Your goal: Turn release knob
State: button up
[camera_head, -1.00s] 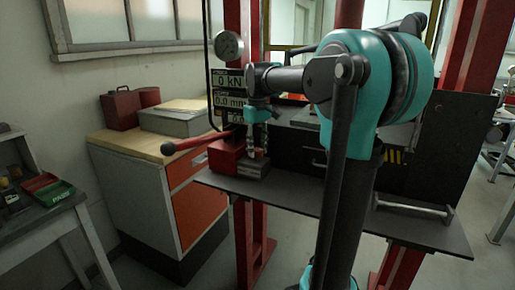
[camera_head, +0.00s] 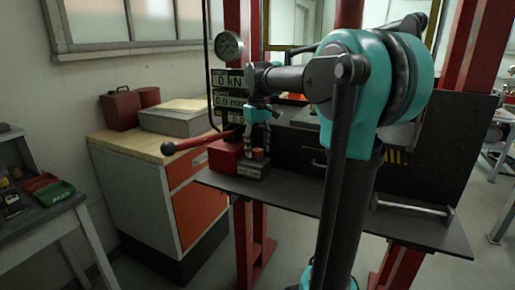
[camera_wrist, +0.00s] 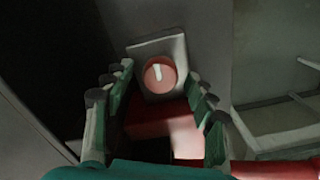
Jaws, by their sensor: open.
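The release knob (camera_wrist: 160,75) is round and red with a white mark, and sits on a small grey block (camera_wrist: 168,47) in the wrist view. In the head view the knob (camera_head: 258,153) stands upright on the block at the front of the red pump unit (camera_head: 226,154). My gripper (camera_wrist: 157,85) is open, with one finger to the left and one to the right of the knob, apart from it in the picture. In the head view my gripper (camera_head: 258,136) points down just above the knob.
A red lever (camera_head: 190,143) sticks out left from the pump. The grey press table (camera_head: 300,200) carries the unit, with a red post behind. A pressure gauge (camera_head: 229,46) and a display (camera_head: 227,91) stand above. A cabinet (camera_head: 170,185) stands at left.

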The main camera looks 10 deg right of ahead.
aim_at(257, 149)
notch_tip(257, 149, up, 12)
dwell(0.5)
